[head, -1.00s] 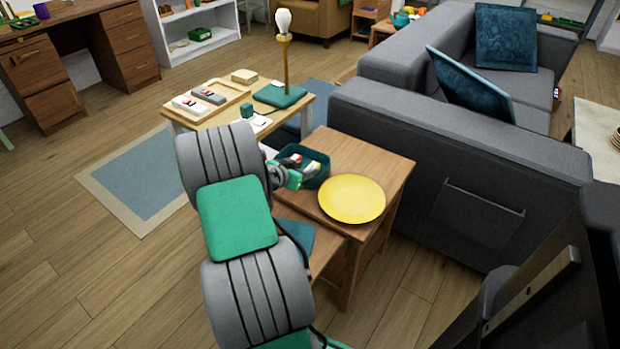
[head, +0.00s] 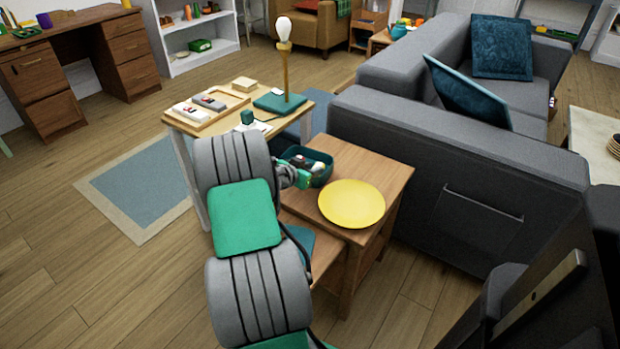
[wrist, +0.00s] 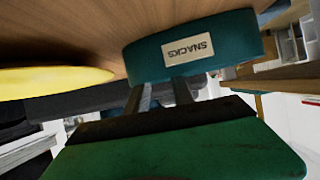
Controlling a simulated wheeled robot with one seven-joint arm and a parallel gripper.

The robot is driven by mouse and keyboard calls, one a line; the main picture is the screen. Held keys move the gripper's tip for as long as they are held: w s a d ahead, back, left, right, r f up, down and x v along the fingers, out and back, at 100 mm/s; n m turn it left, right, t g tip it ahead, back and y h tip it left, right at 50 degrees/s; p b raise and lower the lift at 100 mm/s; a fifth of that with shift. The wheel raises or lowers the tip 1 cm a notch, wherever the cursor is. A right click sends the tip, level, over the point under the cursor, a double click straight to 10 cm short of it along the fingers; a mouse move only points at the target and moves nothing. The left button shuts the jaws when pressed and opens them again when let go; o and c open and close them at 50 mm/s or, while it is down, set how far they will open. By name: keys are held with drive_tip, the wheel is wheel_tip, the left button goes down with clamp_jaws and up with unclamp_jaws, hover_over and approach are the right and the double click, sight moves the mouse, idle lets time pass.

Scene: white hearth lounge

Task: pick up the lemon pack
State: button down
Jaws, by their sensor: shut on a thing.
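A dark teal bin (head: 324,180) stands on the wooden side table (head: 365,162), with several white, red and dark packs in it. In the wrist view the bin (wrist: 235,47) appears upside down with a SNACKS label. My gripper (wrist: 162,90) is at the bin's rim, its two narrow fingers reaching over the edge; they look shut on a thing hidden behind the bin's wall. In the head view my gripper (head: 305,179) is at the bin's near left side. I cannot make out the lemon pack among the contents.
A yellow plate (head: 351,204) lies on the side table, right beside the bin. A grey sofa (head: 440,165) stands close behind and to the right. A light wooden table (head: 268,92) with a lamp (head: 284,60) and trays is behind the arm. Floor at left is open.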

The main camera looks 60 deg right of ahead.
drive_tip(key=shift+w+a+f+y, duration=0.15)
drive_tip(key=shift+a+f, duration=0.15)
drive_tip(key=shift+f, duration=0.6)
drive_tip(key=shift+s+a+f+y, duration=0.15)
drive_tip(key=shift+a+f, duration=0.15)
drive_tip(key=shift+f, duration=0.55)
drive_tip(key=shift+w, duration=0.1)
drive_tip(key=shift+d+r+p, duration=0.1)
drive_tip(key=shift+r+p, duration=0.25)
drive_tip(key=shift+r, duration=0.25)
drive_tip(key=a+r+p, duration=0.4)
drive_tip(key=a+r, duration=0.8)
drive_tip(key=a, duration=0.1)
drive_tip(key=shift+a+r, duration=0.2)
drive_tip(key=shift+r, duration=0.1)
drive_tip(key=shift+c, duration=2.2)
unclamp_jaws()
